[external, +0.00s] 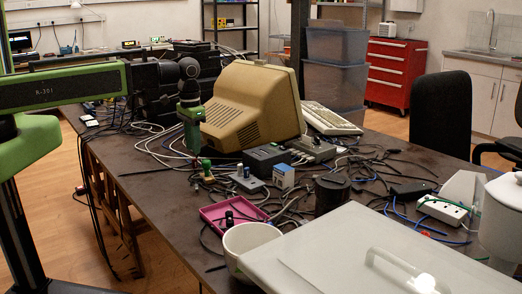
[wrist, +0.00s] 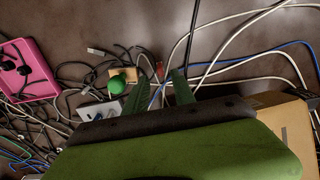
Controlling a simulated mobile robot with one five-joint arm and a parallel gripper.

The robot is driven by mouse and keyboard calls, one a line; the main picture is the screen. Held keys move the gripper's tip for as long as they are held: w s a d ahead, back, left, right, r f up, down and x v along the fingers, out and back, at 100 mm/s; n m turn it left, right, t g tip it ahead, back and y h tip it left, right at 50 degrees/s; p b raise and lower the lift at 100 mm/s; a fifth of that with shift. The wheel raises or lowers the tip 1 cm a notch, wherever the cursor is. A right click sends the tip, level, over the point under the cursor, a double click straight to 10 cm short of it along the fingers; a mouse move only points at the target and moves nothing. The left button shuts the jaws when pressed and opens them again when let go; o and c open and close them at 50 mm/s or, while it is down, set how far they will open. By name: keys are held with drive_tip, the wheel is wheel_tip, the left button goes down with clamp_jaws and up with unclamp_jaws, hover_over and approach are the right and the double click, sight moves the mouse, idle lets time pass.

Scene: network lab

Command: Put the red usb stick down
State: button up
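My gripper (external: 192,150) points down over the table, just left of the beige monitor, among cables.
The beige monitor (external: 250,105) stands close right of my gripper. A green-topped item (wrist: 117,84) is beside the fingers. A pink tray (external: 212,212) holds dark small parts. Cables cover much of the table (external: 135,175). A white mug (external: 248,240) stands near the front.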

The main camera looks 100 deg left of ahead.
wheel_tip(320, 180, up, 6)
drive_tip(key=p, duration=0.4)
drive_tip(key=w+d+m, duration=0.3)
drive_tip(key=d+m, duration=0.1)
drive_tip(key=d, duration=1.3)
drive_tip(key=w+d+m, duration=0.2)
drive_tip(key=d+m, duration=0.3)
drive_tip(key=d, duration=1.2)
drive_tip(key=shift+w+d, duration=0.2)
drive_tip(key=shift+w, duration=0.2)
